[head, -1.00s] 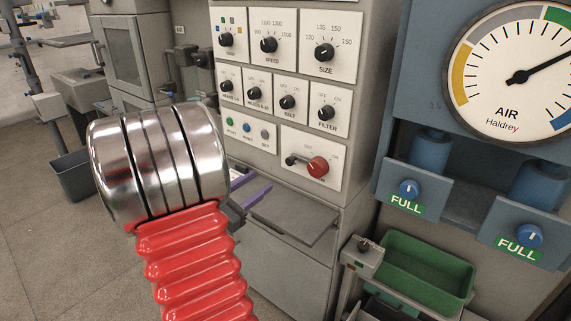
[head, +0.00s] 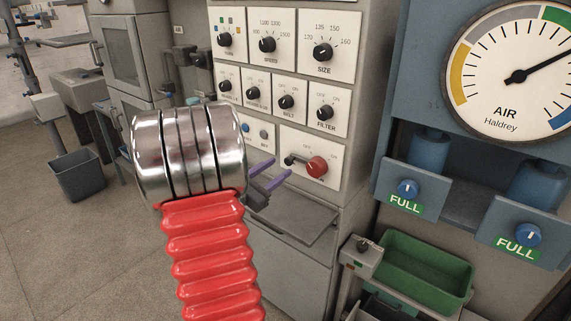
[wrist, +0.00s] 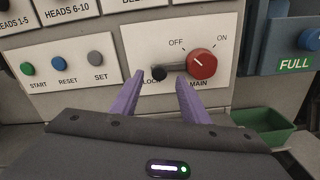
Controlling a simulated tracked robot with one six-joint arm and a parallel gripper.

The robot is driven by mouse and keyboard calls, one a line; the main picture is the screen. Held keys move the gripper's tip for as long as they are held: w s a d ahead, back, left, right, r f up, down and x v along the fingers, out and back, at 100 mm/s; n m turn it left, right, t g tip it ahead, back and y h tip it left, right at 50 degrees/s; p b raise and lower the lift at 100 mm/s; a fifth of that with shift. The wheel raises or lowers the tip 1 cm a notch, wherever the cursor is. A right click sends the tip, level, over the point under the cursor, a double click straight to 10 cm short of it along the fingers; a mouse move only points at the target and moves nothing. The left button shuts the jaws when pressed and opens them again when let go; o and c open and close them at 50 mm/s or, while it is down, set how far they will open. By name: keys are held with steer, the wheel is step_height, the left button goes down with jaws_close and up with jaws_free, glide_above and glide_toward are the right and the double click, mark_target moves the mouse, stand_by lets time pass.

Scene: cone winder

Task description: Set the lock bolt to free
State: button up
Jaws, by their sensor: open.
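The lock bolt (wrist: 158,73) is a small dark knob above the partly covered LOCK label, on the white MAIN plate (wrist: 142,46). A grey bar runs from it toward the red main switch (wrist: 202,64), whose pale mark points up-left toward OFF. In the head view the bolt knob (head: 290,160) is just left of the red switch (head: 316,166). My gripper (wrist: 159,76) is open, its two purple fingers on either side of the bolt knob in the wrist view. In the head view my gripper (head: 282,166) is just left of the knob; I cannot tell whether it touches.
START, RESET (wrist: 68,64) and SET buttons sit left of the plate. Selector knobs are above. A grey shelf (head: 297,222) juts out below. A green bin (head: 428,262) and the blue air unit (head: 420,55) are to the right.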

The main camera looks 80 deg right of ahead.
mark_target(288, 162)
steer(key=shift+x, duration=2.4)
steer(key=shift+c, duration=0.5)
jaws_close()
